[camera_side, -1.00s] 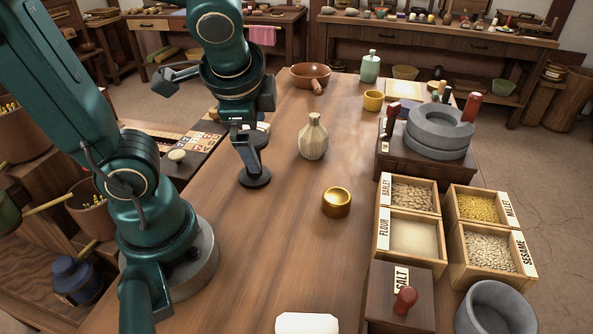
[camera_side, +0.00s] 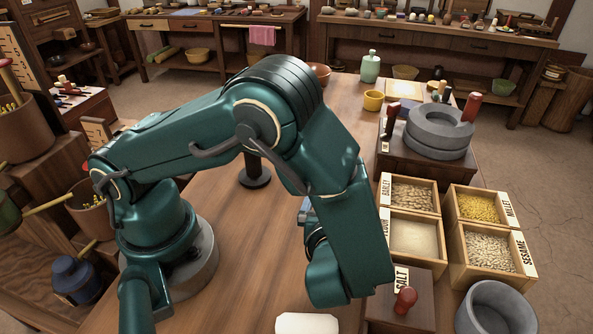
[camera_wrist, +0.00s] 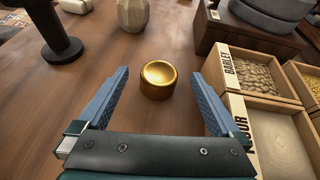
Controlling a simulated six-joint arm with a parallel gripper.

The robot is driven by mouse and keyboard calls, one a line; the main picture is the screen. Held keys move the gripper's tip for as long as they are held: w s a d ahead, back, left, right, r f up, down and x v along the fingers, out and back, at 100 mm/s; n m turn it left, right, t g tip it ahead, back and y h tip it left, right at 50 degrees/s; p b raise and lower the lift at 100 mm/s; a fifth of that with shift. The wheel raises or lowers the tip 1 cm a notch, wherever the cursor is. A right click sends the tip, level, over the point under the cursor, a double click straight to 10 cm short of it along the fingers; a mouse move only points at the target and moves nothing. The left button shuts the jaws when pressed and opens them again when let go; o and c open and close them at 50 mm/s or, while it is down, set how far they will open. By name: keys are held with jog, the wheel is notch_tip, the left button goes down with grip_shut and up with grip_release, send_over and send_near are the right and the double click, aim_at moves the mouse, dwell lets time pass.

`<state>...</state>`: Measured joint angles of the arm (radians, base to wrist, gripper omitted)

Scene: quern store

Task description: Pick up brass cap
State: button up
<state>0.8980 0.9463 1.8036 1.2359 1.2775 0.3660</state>
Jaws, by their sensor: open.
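The brass cap (camera_wrist: 160,80) is a short golden cylinder with a hollow top, upright on the wooden table. It shows in the wrist view, just ahead of and between my fingertips, apart from both. My gripper (camera_wrist: 161,82) is open and empty, with one blue finger on each side. In the side view my arm hides the cap, and the gripper's fingers are hidden too.
The barley box (camera_wrist: 250,72) and the flour box (camera_wrist: 272,140) stand close to the right of my gripper. A pale ribbed bottle (camera_wrist: 133,14) and a dark round-based stand (camera_wrist: 62,48) are beyond the cap. The salt box (camera_side: 385,310) is near the front right. Bare table lies left of the cap.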

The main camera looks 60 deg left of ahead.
jog(key=shift+s+d+f+m, duration=0.15)
jog(key=shift+s+f+m, duration=0.1)
jog(key=shift+f+m, duration=0.2)
jog(key=shift+x, duration=2.35)
jog(key=shift+r, duration=0.1)
jog(key=c, duration=1.5)
jog(key=shift+o, duration=0.3)
